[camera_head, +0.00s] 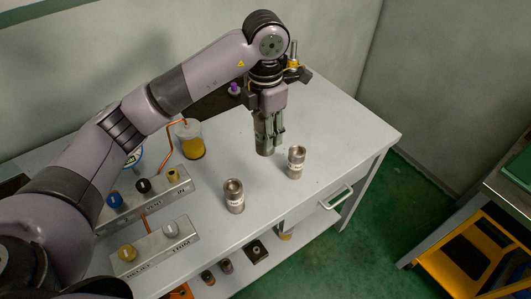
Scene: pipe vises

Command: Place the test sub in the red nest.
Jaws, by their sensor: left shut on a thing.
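My left gripper (267,130) points down over the white table and is shut on a grey metal cylinder (266,149). The cylinder is upright, and its lower end shows below the fingers. I cannot tell whether it touches the table. Two similar metal cylinders with pale label bands stand upright on the table, one at the front middle (234,197) and one to the right (296,162). Their labels are too small to read, so I cannot tell which cylinder is the test sub. I make out no red nest; my left arm hides part of the table. My right gripper is not in view.
Two grey blocks with coloured knobs (155,250) stand at the table's left. A cup with yellow content (191,141) is behind them. A vise-like device (294,67) is partly hidden behind the gripper. The table's right part (350,130) is clear.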

